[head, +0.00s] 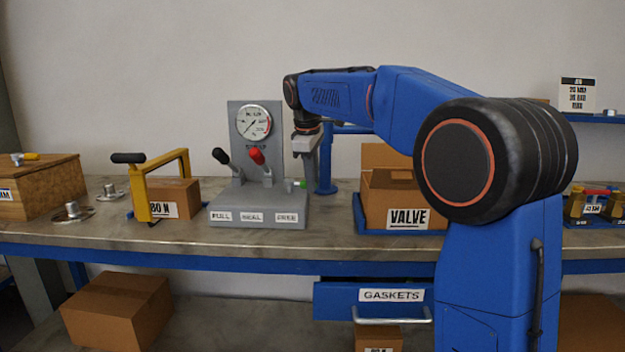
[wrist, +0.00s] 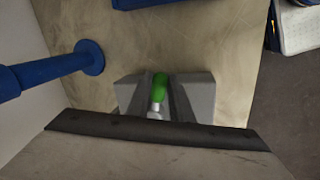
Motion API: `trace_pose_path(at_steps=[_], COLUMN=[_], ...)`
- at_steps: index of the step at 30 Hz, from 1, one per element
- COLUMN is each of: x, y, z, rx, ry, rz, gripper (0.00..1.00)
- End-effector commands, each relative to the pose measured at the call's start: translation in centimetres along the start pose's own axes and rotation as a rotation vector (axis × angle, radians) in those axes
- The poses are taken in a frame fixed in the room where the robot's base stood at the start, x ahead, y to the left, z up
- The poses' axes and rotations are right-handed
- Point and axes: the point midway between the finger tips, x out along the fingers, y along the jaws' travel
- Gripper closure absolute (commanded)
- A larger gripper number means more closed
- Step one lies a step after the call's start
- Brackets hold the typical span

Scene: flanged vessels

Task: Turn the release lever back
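A grey test stand (head: 256,212) with a dial gauge (head: 254,121) stands on the bench, labelled PULL, SEAL and what looks like FREE. A small lever with a green knob (head: 301,184) sits low at its right, above the third label; I take it for the release lever. It lies over to the right. My gripper (head: 306,165) points down over it. In the wrist view the green knob (wrist: 160,87) is between my two grey fingers, with narrow dark strips on each side; contact is not clear. A black-knobbed lever (head: 222,157) and a red-knobbed lever (head: 257,157) stand beside it.
A blue post (head: 325,170) stands close behind my gripper. A VALVE box (head: 400,197) is to the right. A yellow frame with a black handle (head: 152,185) and a cardboard box are to the left. The bench front edge is clear.

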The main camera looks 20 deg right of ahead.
Motion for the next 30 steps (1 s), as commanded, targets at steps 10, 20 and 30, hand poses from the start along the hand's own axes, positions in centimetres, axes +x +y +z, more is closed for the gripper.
trace_pose_path(at_steps=[10,20,30], x=[-0.1,-0.5,-0.9], y=[-0.2,-1.7,-3.3], z=[-0.1,-0.4,-1.2], rx=[0.028,0.217,0.465], ry=[-0.008,-0.060,-0.124], rz=[0.000,0.000,0.001], gripper=[1.00,1.00,1.00])
